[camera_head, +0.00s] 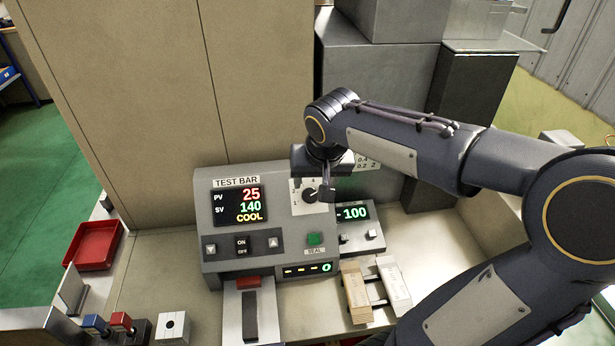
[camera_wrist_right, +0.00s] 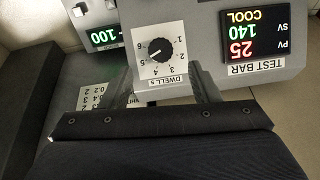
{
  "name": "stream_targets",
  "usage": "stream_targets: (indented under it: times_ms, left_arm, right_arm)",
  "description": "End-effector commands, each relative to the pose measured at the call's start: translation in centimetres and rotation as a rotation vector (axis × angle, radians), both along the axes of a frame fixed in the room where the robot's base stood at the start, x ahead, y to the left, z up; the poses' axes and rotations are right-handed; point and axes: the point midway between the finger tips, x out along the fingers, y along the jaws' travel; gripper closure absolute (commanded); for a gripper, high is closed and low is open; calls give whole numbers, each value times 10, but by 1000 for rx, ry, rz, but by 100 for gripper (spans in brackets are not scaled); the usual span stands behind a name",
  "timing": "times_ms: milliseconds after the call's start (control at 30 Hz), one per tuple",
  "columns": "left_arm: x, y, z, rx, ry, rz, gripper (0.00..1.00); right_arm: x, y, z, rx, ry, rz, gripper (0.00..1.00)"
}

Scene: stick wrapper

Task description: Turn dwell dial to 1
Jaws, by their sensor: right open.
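The dwell dial (camera_wrist_right: 160,50) is a round black knob on a white plate marked DWELL s, upside down in the right wrist view. Its numbers run from 1 to 6, and its white pointer mark seems to face the 5. In the head view the dial (camera_head: 310,196) sits on the grey TEST BAR machine (camera_head: 210,262), partly covered by my right gripper (camera_head: 322,188). In the right wrist view my right gripper (camera_wrist_right: 163,80) is open and empty, its fingers apart below the dial, one toward each side. Contact cannot be told. My left gripper is not in view.
The TEST BAR display (camera_head: 238,204) reads 25, 140 and COOL. A green button (camera_head: 314,239) is below the dial. A small unit reading 100 (camera_head: 355,213) stands to the right. Packs of sticks (camera_head: 357,291) lie in front. A red tray (camera_head: 94,246) is at left.

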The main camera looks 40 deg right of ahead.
Motion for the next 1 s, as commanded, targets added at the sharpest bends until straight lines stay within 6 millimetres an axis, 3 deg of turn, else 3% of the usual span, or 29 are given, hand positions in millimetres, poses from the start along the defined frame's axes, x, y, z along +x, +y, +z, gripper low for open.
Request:
stream_targets:
  times_ms: [167, 600, 967, 1000]
  left_arm:
    - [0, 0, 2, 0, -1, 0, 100]
    - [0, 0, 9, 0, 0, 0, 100]
    - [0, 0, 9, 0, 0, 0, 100]
    - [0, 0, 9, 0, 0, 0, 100]
  right_arm:
    - [3, -1, -8, 0, 4, -1, 44]
    - [25, -10, -66, 0, 4, -1, 44]
    - [28, -11, -72, 0, 0, 0, 44]
    - [28, -11, -72, 0, 0, 0, 48]
